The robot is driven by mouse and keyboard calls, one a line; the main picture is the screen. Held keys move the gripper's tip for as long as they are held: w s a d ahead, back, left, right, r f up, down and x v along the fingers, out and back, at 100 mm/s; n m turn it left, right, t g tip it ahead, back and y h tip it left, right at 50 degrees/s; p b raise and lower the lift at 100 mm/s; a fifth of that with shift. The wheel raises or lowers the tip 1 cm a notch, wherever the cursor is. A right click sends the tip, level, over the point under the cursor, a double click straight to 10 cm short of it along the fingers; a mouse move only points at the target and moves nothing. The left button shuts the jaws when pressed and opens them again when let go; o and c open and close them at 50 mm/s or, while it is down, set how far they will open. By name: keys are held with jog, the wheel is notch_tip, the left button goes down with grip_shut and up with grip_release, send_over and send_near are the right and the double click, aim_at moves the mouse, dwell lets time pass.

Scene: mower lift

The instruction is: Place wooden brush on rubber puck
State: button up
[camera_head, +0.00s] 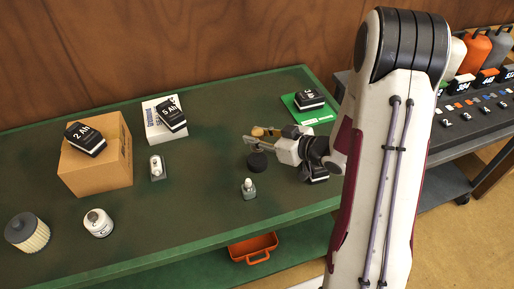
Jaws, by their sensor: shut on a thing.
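My gripper (254,139) reaches in from the right over the green bench. It is shut on the wooden brush (258,131), a small tan piece that shows between and above the fingers. The rubber puck (257,161) is a flat black disc on the bench, just below the gripper in the picture. The brush appears above the puck, with the fingers partly in between. How far the brush is above the puck cannot be told from this one view. Most of the brush is hidden by the fingers.
A small grey bottle (248,189) stands close in front of the puck. A black battery (309,99) rests on a green mat (322,116) behind my gripper. A cardboard box (90,170) with a battery stands at left.

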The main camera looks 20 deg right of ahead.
aim_at(257, 149)
jog(key=shift+f, duration=0.55)
jog(key=shift+f, duration=0.15)
jog(key=shift+f, duration=1.95)
jog(key=o, duration=1.1)
jog(key=shift+f, duration=0.1)
jog(key=shift+s+d+r, duration=0.35)
jog(key=shift+v, duration=5.5)
